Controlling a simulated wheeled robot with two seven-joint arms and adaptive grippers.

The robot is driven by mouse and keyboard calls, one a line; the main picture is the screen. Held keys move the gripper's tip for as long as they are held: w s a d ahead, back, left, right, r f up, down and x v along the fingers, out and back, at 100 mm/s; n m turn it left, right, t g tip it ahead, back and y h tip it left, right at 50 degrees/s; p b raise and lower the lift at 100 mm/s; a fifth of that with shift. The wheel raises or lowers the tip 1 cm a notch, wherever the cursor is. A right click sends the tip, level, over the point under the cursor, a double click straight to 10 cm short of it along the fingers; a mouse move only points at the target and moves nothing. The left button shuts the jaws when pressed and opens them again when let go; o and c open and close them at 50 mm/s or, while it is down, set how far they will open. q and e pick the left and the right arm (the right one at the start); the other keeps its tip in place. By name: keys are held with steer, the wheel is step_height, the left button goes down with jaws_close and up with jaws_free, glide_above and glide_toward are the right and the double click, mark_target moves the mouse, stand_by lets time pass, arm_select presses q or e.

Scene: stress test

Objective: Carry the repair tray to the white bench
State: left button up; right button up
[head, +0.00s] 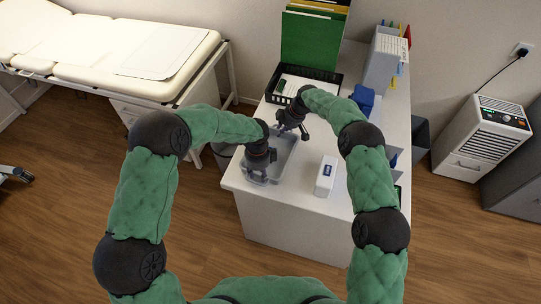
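A shallow grey tray (285,160), which looks like the repair tray, sits on a white bench (300,205) near its left edge. My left gripper (257,176) points down at the tray's near left end, and its fingertips are too small to read. My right gripper (292,133) is at the tray's far end, with its fingers looking spread apart. I cannot tell whether either gripper touches the tray's rim. The tray's inside is partly hidden by my grippers.
A white box with a blue label (326,176) stands right of the tray. Behind are a black letter tray (318,92), green folders (312,40), a blue object (363,98) and a grey file holder (383,62). A padded couch (130,58) is left; a white appliance (482,138) is right.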

arm_select(q)
steer(key=shift+f, duration=0.65)
arm_select(e)
steer(key=shift+w+a+f, duration=0.1)
steer(key=shift+a+f, duration=0.15)
steer(key=shift+f, duration=0.35)
arm_select(q)
steer(key=c, duration=0.5)
arm_select(e)
jaws_close()
arm_select(q)
jaws_close()
steer(key=shift+r, duration=0.15)
arm_select(e)
steer(key=shift+r, duration=0.15)
